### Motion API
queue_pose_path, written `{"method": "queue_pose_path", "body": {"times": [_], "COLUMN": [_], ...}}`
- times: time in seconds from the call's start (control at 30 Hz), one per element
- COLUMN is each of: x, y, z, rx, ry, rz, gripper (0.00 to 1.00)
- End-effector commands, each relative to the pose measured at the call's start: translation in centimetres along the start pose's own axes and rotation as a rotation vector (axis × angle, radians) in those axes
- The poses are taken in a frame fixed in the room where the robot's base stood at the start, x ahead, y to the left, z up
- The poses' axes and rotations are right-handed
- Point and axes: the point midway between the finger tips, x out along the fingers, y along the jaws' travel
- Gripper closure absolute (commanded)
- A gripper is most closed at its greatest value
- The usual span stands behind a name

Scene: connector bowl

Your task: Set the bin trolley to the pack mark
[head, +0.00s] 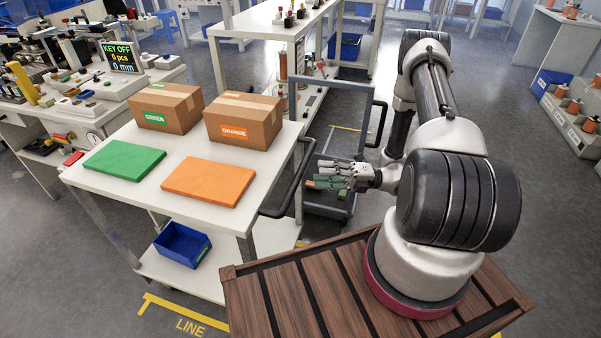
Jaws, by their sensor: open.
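A dark grey framed trolley (351,82), likely the bin trolley, stands right of the white table. Small green and brown blocks lie low inside it. My gripper (322,173) is open over the trolley in the picture, fingers pointing left; I cannot tell its height or whether it touches anything. A black handle (284,190) curves beside the table's right edge; which piece it belongs to is unclear. Yellow floor marking reading LINE (190,326) lies at the lower left. Another yellow strip (346,128) shows behind the trolley frame. No mark readable as pack is visible.
The white table (150,205) holds a green-labelled box (166,106), an orange-labelled box (243,120), a green pad (124,160) and an orange pad (208,182). A blue bin (182,244) sits on its lower shelf. Grey floor (520,110) is clear at right.

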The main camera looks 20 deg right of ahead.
Motion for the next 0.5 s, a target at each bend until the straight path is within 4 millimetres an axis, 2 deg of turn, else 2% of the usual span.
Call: {"method": "queue_pose_path", "body": {"times": [0.3,0.5], "x": [5.1,7.1], "y": [0.0,0.0], "z": [-0.2,-0.1], "rx": [0.004,0.002], "ry": [0.006,0.004], "rz": [-0.002,-0.002], "gripper": [0.59,0.59]}}
